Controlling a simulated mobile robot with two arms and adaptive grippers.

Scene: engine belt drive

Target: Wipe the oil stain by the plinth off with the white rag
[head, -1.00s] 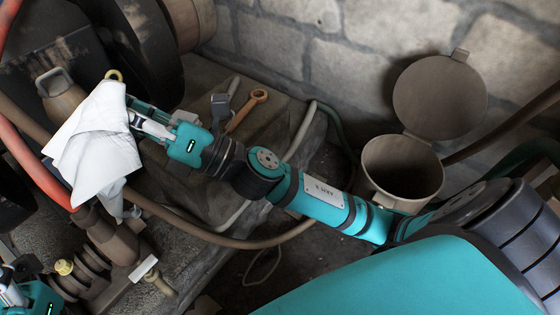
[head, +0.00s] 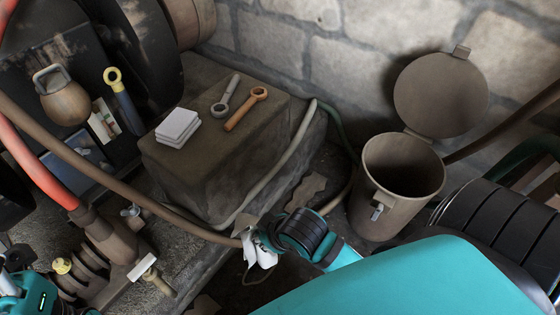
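The white rag (head: 263,254) hangs crumpled in the middle of the head view, low in front of the plinth (head: 232,160), a dark stone block. My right gripper (head: 257,241) is at the rag and appears shut on it, its fingers largely hidden by the cloth and my wrist. I cannot make out the oil stain for certain. A brown ragged patch (head: 305,190) lies on the ground just right of the plinth, right of and beyond the rag. My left gripper (head: 14,290) is at the lower left edge, partly cut off; its opening cannot be told.
On the plinth lie a white stack (head: 178,127), a grey wrench (head: 226,95) and an orange wrench (head: 246,109). A bin (head: 402,185) with its lid open stands at the right. Hoses run across the front. Machine parts (head: 115,240) fill the lower left.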

